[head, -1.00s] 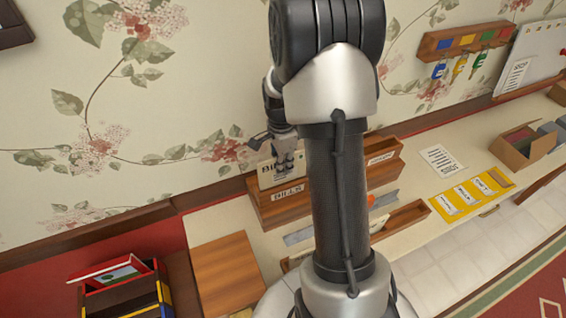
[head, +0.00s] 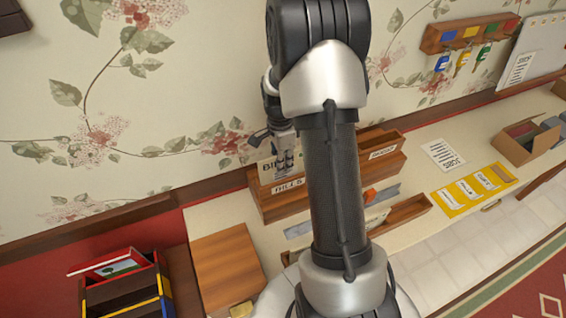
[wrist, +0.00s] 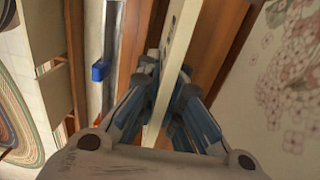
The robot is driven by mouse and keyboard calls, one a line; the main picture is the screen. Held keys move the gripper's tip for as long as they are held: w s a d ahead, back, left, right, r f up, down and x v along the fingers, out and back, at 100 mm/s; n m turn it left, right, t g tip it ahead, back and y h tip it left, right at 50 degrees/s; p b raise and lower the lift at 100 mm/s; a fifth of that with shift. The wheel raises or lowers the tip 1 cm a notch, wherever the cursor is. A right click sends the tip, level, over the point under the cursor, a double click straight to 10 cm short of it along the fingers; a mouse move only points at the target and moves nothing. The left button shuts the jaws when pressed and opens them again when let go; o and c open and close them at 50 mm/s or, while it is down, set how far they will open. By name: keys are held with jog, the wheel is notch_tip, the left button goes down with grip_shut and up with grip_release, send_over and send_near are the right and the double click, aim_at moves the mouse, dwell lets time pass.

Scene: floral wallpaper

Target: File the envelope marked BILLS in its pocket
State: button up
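A cream envelope (head: 266,170) with lettering starting "BI" stands upright in the front left part of the wooden sorter (head: 275,208), behind a white label (head: 289,186). The label's word is hard to read now; it looked like BILLS earlier. The envelope's lower part is hidden by the sorter's front. My gripper (head: 285,160) is above the sorter with its fingers at the envelope. In the wrist view, my gripper's fingers (wrist: 164,88) close on both faces of the envelope (wrist: 178,50), seen edge-on between wooden walls.
A second labelled pocket (head: 383,151) is at the sorter's right, partly behind my arm. A long open tray (head: 405,212) lies in front. Yellow folder (head: 474,190), paper sheet (head: 443,154) and cardboard box (head: 530,145) lie to the right.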

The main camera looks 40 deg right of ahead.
jog(key=o, duration=0.5)
jog(key=shift+r, duration=0.1)
notch_tip(320, 180, up, 12)
jog(key=w, duration=0.1)
jog(key=shift+d, duration=0.15)
dwell(0.9)
